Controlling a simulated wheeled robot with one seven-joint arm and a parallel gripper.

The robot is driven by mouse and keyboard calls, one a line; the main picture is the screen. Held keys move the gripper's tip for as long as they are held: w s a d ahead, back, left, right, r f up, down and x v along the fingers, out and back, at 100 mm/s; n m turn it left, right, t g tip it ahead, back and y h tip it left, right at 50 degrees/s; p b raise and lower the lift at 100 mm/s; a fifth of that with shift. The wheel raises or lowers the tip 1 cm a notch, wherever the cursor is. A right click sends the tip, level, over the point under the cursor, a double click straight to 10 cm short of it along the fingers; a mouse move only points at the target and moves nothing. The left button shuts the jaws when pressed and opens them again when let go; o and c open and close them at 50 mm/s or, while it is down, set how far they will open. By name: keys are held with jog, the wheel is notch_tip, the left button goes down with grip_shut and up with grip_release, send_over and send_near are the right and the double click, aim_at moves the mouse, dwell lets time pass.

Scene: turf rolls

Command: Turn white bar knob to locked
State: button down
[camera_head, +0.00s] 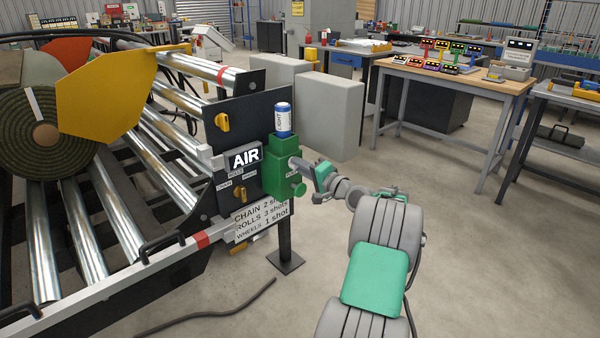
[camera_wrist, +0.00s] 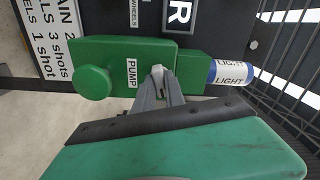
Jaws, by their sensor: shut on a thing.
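The white bar knob (camera_wrist: 157,70) sits on the front face of the green pump box (camera_wrist: 120,52), just beside the PUMP label. Only its tip shows; the rest is hidden between the fingers. My gripper (camera_wrist: 161,84) is shut on the knob, with its fingers pointing at the box face. In the head view, my gripper (camera_head: 302,166) reaches the right face of the green pump box (camera_head: 281,160) from the right. The knob is mostly hidden there. I cannot read any locked mark or the bar's exact angle.
A blue and white LIGHT canister (camera_head: 283,119) stands on the pump box. A round green knob (camera_head: 298,189) sticks out below my gripper. A dark AIR panel (camera_head: 235,135) with yellow knobs stands just left, beside a roller bed (camera_head: 125,215).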

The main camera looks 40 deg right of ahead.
jog(key=n+b, duration=0.4)
jog(key=shift+f+n+b, duration=0.3)
jog(key=shift+f+b, duration=0.05)
jog(key=n+b, duration=0.3)
jog(key=b, duration=0.1)
jog(key=shift+n, duration=0.4)
jog(key=n+b, duration=0.3)
jog(key=shift+b, duration=0.3)
jog(key=shift+r+n+b, duration=0.25)
jog(key=shift+n+b, duration=1)
jog(key=shift+n, duration=0.35)
jog(key=c, duration=1.4)
grip_release()
jog(key=shift+r, duration=0.1)
